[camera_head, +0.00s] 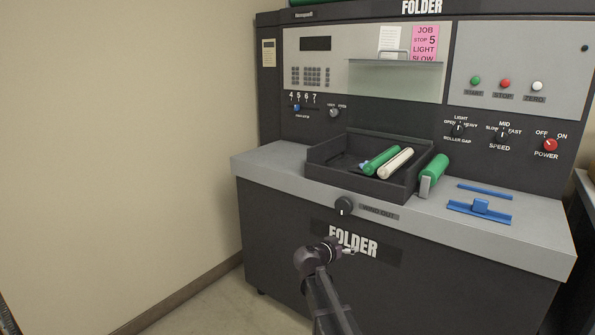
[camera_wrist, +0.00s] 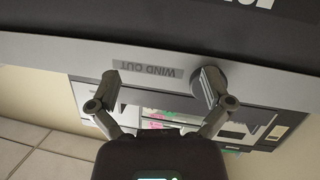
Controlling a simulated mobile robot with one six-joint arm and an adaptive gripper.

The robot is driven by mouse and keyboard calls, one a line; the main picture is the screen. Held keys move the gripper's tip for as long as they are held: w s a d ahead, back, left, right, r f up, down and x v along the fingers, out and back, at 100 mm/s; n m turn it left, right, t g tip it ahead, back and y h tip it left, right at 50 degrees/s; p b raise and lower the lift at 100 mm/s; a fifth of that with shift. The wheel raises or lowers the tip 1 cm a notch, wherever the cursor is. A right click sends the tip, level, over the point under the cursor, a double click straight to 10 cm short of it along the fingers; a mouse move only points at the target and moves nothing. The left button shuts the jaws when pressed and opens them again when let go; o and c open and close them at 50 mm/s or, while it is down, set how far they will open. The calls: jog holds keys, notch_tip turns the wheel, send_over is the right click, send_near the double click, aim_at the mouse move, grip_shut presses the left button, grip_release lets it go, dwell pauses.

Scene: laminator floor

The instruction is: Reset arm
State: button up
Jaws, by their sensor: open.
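My gripper (camera_head: 348,250) is in front of the folder machine's dark front panel in the head view, with my arm reaching up from the bottom edge. In the wrist view my gripper (camera_wrist: 160,86) has its two fingers spread wide with nothing held between them. The folder machine (camera_head: 270,230) fills the right and middle of the head view. The wind out knob (camera_head: 344,206) sits on its front edge, above my gripper in the picture. The knob (camera_wrist: 210,84) also shows in the wrist view, close to the right finger; I cannot tell whether they touch.
A black tray (camera_head: 330,151) on the ledge holds a green roll (camera_head: 381,160) and a white roll (camera_head: 396,163). Blue pieces (camera_head: 480,207) lie on the ledge's right. A beige wall (camera_head: 120,130) and open floor (camera_head: 215,305) are at left.

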jog(key=s+d+f+n+g+y, duration=0.1)
jog(key=s+d+f+g+y, duration=0.15)
jog(key=s+f, duration=0.4)
jog(key=s+d+f+n+g+y, duration=0.1)
jog(key=s+d+f+g+y, duration=0.2)
jog(key=s, duration=0.6)
jog(key=s+a+f+n+g+y, duration=0.2)
jog(key=s+n+g+y, duration=0.1)
jog(key=s, duration=0.4)
jog(key=s+a+f+n+g+y, duration=0.2)
jog(key=s+a+y, duration=0.1)
jog(key=s, duration=0.4)
notch_tip(320, 180, up, 28)
jog(key=p, duration=2.8)
jog(key=shift+w+d, duration=0.15)
jog(key=shift+d, duration=0.05)
